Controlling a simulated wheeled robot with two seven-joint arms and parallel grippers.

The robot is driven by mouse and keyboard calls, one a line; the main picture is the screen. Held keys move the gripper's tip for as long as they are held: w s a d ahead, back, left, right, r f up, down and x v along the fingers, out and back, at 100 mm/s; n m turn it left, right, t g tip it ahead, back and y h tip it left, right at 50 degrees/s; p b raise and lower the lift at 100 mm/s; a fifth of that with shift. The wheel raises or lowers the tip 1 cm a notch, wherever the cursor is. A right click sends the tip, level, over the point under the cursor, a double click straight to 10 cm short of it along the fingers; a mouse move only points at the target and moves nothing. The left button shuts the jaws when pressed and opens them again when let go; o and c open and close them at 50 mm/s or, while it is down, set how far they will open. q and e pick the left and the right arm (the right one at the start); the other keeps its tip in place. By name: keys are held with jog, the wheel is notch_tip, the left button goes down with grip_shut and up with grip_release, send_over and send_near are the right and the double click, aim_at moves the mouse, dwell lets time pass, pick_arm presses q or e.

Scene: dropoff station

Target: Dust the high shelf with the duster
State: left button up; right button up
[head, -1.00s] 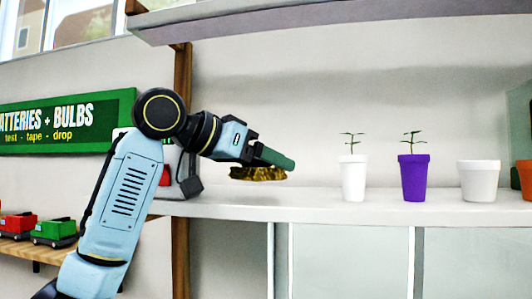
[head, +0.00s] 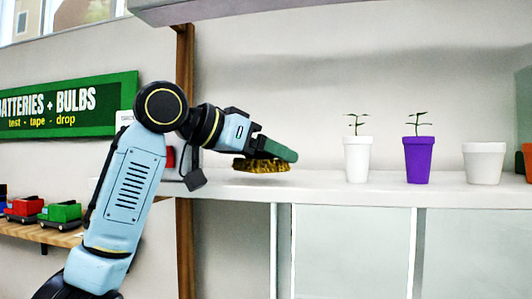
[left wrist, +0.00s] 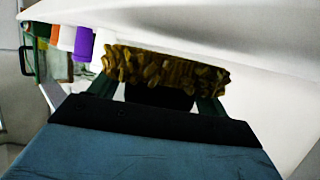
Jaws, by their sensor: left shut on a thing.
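My left gripper (head: 284,153) is shut on the duster, whose yellow-brown bristles (head: 262,166) hang below the dark green fingers. The bristles also show in the left wrist view (left wrist: 165,70), between the fingers. A long white shelf (head: 320,188) runs across the head view, and the bristles are at its surface towards the left end. I cannot tell whether they touch it. Another shelf (head: 260,8) crosses the top of the head view. The duster's handle is hidden by the gripper. My right gripper is not in view.
A white pot (head: 357,160) and a purple pot (head: 418,161), both with seedlings, stand right of the duster, then a wider white pot (head: 484,164) and an orange pot (head: 527,160). A wooden post (head: 185,235) and a green sign (head: 75,108) are at left. Shelf between duster and pots is clear.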

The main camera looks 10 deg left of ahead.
pick_arm(q)
jog(key=shift+f+b, duration=0.55)
jog(key=shift+f, duration=0.45)
jog(key=shift+s, duration=0.1)
jog(key=shift+s, duration=0.65)
jog(key=shift+w+r+p, duration=0.1)
jog(key=shift+w+p, duration=0.35)
jog(key=shift+w, duration=0.15)
jog(key=shift+w+f, duration=0.2)
jog(key=shift+w, duration=0.6)
jog(key=shift+s+f, duration=0.1)
jog(key=shift+s, duration=0.05)
